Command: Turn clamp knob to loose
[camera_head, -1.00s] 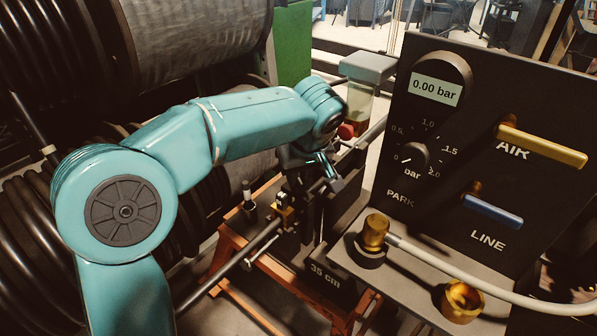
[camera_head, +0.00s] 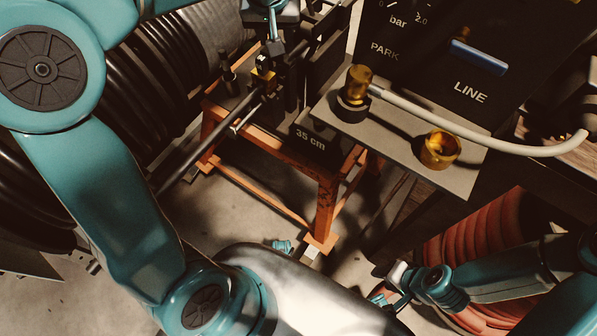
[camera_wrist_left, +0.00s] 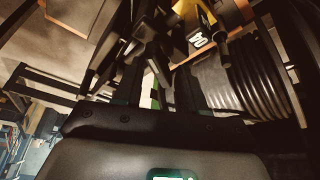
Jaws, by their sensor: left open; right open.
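A small brass clamp block (camera_head: 263,76) sits on the dark bench beside a long grey rod. A dark upright knob (camera_head: 228,66) stands just left of it; I cannot tell for sure which part is the clamp knob or how it is set. My left gripper (camera_head: 273,24) shows partly at the top edge of the head view, above the clamp and apart from it. It is open, and its dark fingers (camera_wrist_left: 155,75) show in the left wrist view with nothing clearly between them. My right gripper (camera_head: 388,292) is open and empty, low at the right, away from the bench.
A black panel (camera_head: 425,68) with a blue LINE handle (camera_head: 479,57) stands at the right. A brass fitting (camera_head: 359,83) with a grey hose and a brass cup (camera_head: 440,149) are before it. Black hose coils (camera_head: 150,100) flank the left. Floor shows below the orange frame (camera_head: 325,205).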

